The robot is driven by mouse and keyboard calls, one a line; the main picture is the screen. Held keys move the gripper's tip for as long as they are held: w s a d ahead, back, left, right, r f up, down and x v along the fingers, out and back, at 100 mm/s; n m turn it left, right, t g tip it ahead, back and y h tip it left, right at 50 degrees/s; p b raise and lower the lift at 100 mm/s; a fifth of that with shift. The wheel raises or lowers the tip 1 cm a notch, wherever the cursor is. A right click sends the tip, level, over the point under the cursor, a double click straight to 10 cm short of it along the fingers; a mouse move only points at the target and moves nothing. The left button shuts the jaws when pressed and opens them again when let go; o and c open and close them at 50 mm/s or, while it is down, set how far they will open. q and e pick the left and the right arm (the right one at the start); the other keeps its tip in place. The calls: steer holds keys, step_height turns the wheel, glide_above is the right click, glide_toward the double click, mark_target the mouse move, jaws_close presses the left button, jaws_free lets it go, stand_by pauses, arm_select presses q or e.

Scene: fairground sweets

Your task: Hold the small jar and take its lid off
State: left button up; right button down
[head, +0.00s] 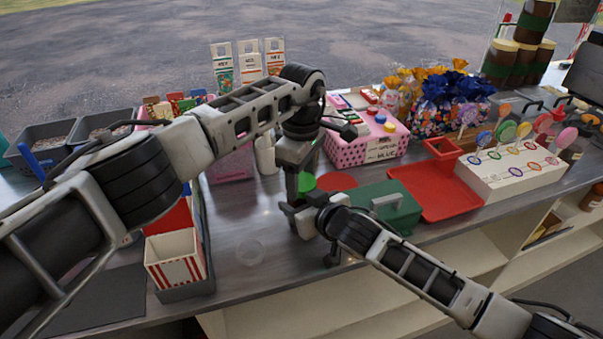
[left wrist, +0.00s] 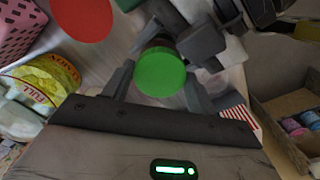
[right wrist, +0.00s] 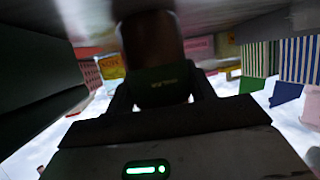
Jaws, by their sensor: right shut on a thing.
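The small jar (right wrist: 158,65) is dark brown with a dark green label in the right wrist view. My right gripper (right wrist: 162,98) is shut on its body, with a finger on each side. The jar's round bright green lid (left wrist: 161,73) shows from above in the left wrist view, sitting on top of the jar. My left gripper (head: 301,190) points down over the lid and is open, one finger on each side, with small gaps visible. In the head view the lid (head: 306,182) is partly hidden by my left gripper, and the jar body is mostly hidden.
A red disc (head: 337,184), a green box with a grey handle (head: 385,207) and a red tray (head: 440,190) lie to the right. A pink dotted box (head: 365,150) stands behind. A striped carton (head: 174,262) is at left. The counter between carton and grippers is clear.

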arm_select(q)
steer(key=c, duration=0.4)
steer(key=n, duration=0.3)
steer(key=shift+w+r, duration=0.1)
arm_select(e)
steer(key=shift+a, duration=0.1)
arm_select(q)
steer(key=o, duration=1.1)
steer(key=shift+r, duration=2.2)
arm_select(e)
steer(key=shift+c, duration=2.2)
jaws_free()
